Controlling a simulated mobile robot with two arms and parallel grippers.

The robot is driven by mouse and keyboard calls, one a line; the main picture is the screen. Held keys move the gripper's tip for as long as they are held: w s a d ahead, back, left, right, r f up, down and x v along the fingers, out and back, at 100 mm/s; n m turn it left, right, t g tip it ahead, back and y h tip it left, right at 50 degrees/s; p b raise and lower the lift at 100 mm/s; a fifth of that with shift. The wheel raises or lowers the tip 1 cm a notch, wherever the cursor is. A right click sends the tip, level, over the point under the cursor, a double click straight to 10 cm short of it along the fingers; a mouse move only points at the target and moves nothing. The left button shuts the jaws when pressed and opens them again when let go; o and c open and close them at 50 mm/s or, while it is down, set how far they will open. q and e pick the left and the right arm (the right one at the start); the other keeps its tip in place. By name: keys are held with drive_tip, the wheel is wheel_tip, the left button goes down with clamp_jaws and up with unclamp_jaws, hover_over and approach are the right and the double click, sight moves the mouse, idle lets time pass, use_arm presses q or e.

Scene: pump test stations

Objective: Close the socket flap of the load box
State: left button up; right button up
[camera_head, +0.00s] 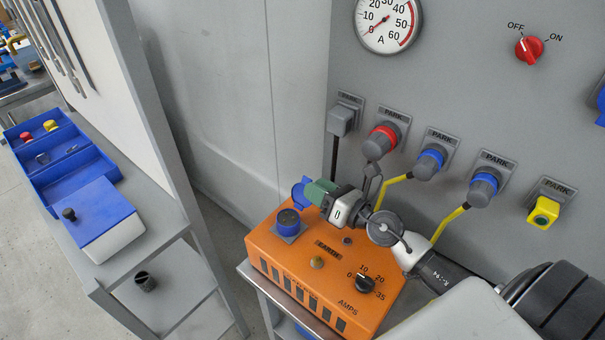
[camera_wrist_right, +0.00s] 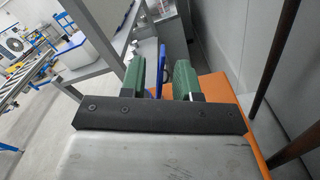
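The orange load box (camera_head: 262,243) stands on a small grey bench in the head view. Its blue round socket (camera_head: 288,222) is on the top at the back left. The blue socket flap (camera_head: 299,193) stands raised beside the socket, partly hidden by my right gripper. My right gripper (camera_head: 318,191) has green fingertips and is close to the flap, above the box. In the right wrist view its green fingers (camera_wrist_right: 160,80) are apart, and the flap (camera_wrist_right: 158,72) shows as a thin blue strip in the gap; contact cannot be told. My left gripper is not in view.
The grey panel behind carries parked plugs (camera_head: 428,163), a gauge (camera_head: 388,22) and a red switch (camera_head: 529,48). On the box are a dial (camera_head: 366,284) and breaker slots. A shelf with blue bins (camera_head: 72,172) stands at left. A grey wall closes the back.

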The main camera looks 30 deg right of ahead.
sight(303, 179)
drive_tip(key=x, duration=0.4)
drive_tip(key=shift+w+d+f+p, duration=0.1)
drive_tip(key=shift+d+p, duration=0.05)
drive_tip(key=shift+p, duration=0.2)
drive_tip(key=shift+w+a, duration=0.25)
clamp_jaws()
